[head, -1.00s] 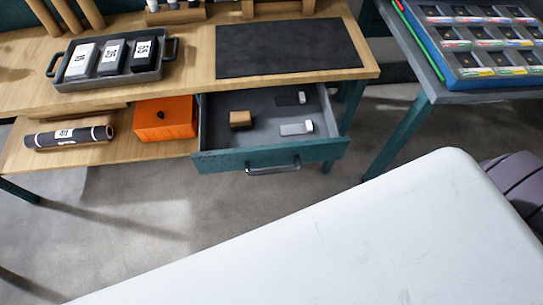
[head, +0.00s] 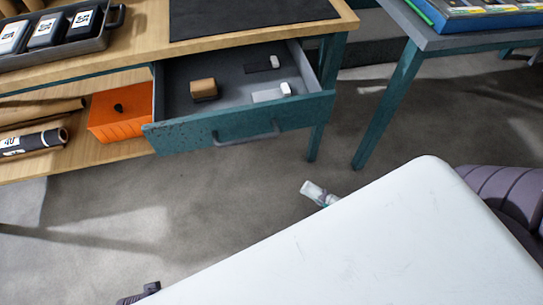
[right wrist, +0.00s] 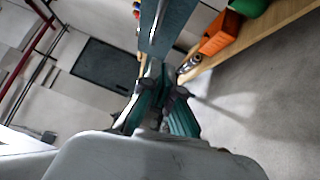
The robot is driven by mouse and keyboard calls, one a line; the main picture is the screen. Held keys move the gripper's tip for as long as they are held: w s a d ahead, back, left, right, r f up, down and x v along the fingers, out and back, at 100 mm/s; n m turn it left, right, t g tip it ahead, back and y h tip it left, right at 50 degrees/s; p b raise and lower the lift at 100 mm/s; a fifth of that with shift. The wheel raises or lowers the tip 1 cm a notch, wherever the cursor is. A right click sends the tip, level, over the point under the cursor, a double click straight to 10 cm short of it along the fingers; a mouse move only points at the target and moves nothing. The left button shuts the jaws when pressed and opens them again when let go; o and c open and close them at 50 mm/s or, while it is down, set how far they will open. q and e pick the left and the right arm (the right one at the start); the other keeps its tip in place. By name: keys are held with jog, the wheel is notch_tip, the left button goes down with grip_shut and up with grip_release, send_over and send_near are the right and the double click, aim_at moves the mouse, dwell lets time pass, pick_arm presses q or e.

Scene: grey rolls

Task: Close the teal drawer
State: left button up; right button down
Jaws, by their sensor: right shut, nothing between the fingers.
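The teal drawer (head: 185,139) stands pulled out of the wooden table, with a grey handle (head: 246,138) on its front. Inside lie a brown block (head: 204,89) and two small white-and-grey pieces. A pale tip, which looks like my right gripper (head: 313,190), shows past the edge of my white base, below and right of the drawer front and apart from it. In the right wrist view the right gripper (right wrist: 154,72) is shut and empty. A teal strip there lies just beyond its fingers; I cannot tell whether it is the drawer front or a leg.
An orange box (head: 120,112) and a dark roll (head: 34,144) lie on the shelf left of the drawer. A teal leg (head: 388,105) of a second table stands to the right. Bare grey floor lies before the drawer.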

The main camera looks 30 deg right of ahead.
aim_at(248, 84)
pick_arm(q)
jog(key=shift+f, duration=0.15)
pick_arm(e)
jog(key=w+d+r+x, duration=0.1)
jog(key=d+x, duration=0.1)
jog(key=x, duration=1.1)
jog(key=shift+r+n, duration=0.2)
jog(key=shift+n, duration=0.1)
jog(key=w+d, duration=0.1)
jog(key=w, duration=0.6)
jog(key=w+d, duration=0.1)
jog(key=w, duration=0.2)
jog(key=shift+w+d+p, duration=0.3)
jog(key=shift+w, duration=0.05)
jog(key=w+d, duration=0.1)
jog(key=w, duration=0.3)
jog(key=w+d+b, duration=0.1)
jog(key=w, duration=0.4)
jog(key=w+d+b, duration=0.1)
jog(key=w, duration=0.3)
jog(key=shift+w+d, duration=0.15)
pick_arm(q)
notch_tip(248, 84, up, 8)
jog(key=w, duration=0.2)
jog(key=shift+w+d+t, duration=0.25)
jog(key=shift+t, duration=0.05)
pick_arm(e)
jog(key=shift+w+d+r, duration=0.1)
jog(key=shift+d+r, duration=0.05)
jog(key=shift+r, duration=0.1)
